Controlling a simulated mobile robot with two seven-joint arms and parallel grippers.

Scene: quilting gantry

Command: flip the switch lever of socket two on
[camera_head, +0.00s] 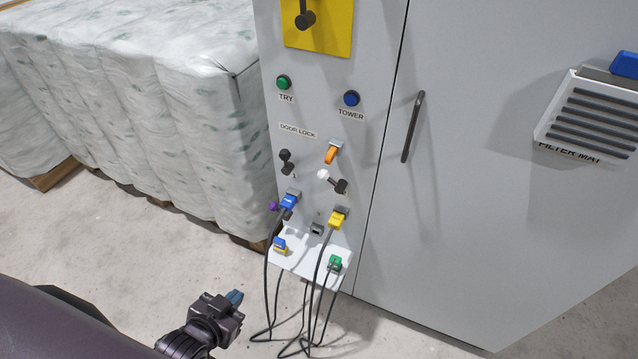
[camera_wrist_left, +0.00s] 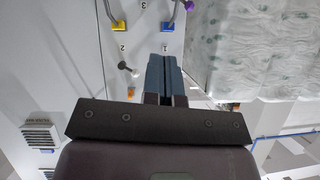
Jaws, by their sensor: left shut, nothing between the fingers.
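The socket two switch lever (camera_head: 340,186) is a dark handle on the grey panel, above the yellow plug (camera_head: 337,219). It points right and slightly down from a pale round base. In the left wrist view, which looks upside down, the lever (camera_wrist_left: 124,66) shows beside the label 2. The socket one lever (camera_head: 286,162) is dark and stands above the blue plug (camera_head: 288,203). My left gripper (camera_head: 234,298) is shut and empty, low and left of the panel, apart from the levers. Its fingers (camera_wrist_left: 165,75) cover part of the panel near label 1. My right gripper is not in view.
An orange door-lock piece (camera_head: 332,153) sits just above the lever. Dark cables (camera_head: 268,270) hang from the plugs past a white shelf (camera_head: 305,262). Wrapped pallets (camera_head: 170,120) stand left; a cabinet door handle (camera_head: 412,127) juts out right. The floor before the panel is open.

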